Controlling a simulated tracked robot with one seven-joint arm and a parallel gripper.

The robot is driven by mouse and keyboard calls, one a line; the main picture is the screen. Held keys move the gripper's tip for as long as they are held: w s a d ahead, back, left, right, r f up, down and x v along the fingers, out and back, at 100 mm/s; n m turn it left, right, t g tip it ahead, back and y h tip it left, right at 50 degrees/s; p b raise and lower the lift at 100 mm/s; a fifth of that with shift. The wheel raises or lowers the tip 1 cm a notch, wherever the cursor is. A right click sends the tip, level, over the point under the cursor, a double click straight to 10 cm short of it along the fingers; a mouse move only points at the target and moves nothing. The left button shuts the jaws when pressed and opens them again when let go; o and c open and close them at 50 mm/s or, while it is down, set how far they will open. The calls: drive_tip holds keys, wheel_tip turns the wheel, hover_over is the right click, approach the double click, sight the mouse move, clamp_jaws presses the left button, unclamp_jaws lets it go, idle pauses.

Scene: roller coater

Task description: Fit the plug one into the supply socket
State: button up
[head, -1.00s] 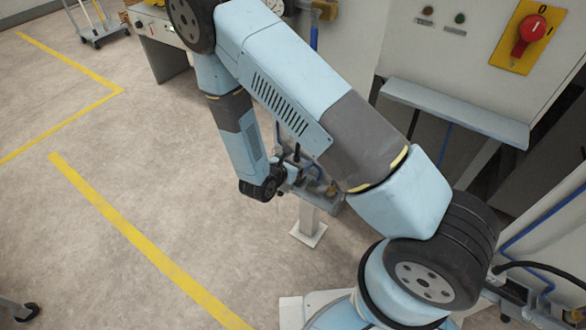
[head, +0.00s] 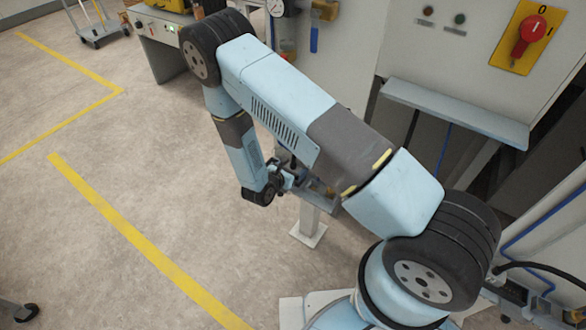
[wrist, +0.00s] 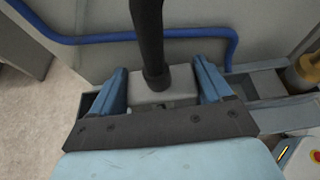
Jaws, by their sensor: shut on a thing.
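In the wrist view my gripper (wrist: 160,97) is shut on a grey block-shaped plug (wrist: 151,98), with one blue finger on each side. A thick black cable rises from the plug's top. The lower part of the plug is hidden behind my gripper's dark front plate. In the head view my gripper (head: 284,182) is small and partly covered by my arm, near a grey tray on a white post. I cannot make out the supply socket in either view.
A grey tray (wrist: 255,83) lies just beyond and right of the plug, with a brass-coloured part (wrist: 306,68) in it. A blue hose (wrist: 190,33) runs along the panel behind. A red rotary switch (head: 530,35) is at the upper right. The floor at left is open.

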drive_tip(key=o, duration=1.2)
drive_tip(key=v, duration=1.2)
drive_tip(key=shift+s, duration=0.1)
